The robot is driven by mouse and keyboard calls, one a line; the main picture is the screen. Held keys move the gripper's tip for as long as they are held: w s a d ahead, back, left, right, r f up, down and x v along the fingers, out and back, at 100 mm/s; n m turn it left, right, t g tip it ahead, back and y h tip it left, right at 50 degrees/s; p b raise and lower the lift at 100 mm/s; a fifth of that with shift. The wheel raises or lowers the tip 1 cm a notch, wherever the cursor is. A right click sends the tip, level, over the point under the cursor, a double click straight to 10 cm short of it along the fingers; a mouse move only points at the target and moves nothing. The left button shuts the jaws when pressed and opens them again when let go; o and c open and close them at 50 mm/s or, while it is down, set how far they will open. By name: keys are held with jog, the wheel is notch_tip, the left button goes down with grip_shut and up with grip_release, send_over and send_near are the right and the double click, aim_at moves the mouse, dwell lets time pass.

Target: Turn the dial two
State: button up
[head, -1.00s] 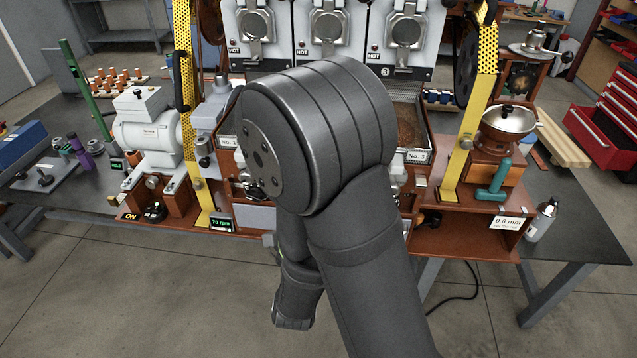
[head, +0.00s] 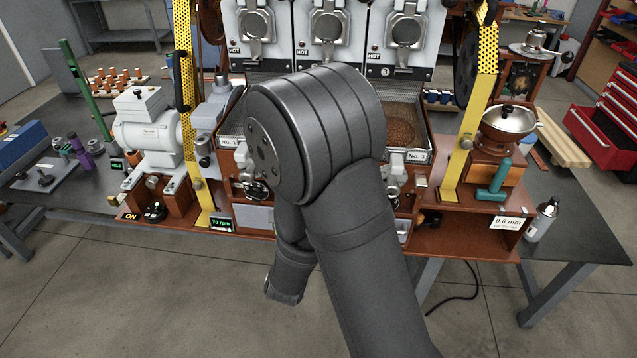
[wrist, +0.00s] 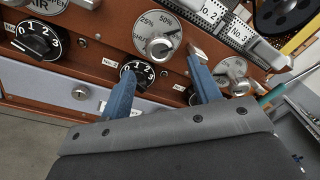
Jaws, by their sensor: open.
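In the wrist view, a small black dial (wrist: 140,76) with white numbers sits on the brown panel, just right of a white "No. 2" label (wrist: 110,64). My gripper (wrist: 163,66) is open, with two blue fingers spread and nothing between them. The left fingertip overlaps the dial's lower left edge in the picture; I cannot tell whether they touch. The right finger is well to the right of the dial. The dial's exact setting is too small to read. In the head view my arm hides the gripper and this dial.
A silver shutter knob (wrist: 160,46) with percent marks is just above the dial. Another black numbered dial (wrist: 38,40) is at the left, and another silver knob (wrist: 236,72) at the right. A key lock (wrist: 80,92) is in the pale drawer front below.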

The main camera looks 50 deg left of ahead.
jog(key=x, duration=0.8)
jog(key=shift+w+a, duration=0.15)
jog(key=shift+w, duration=0.05)
jog(key=c, duration=1)
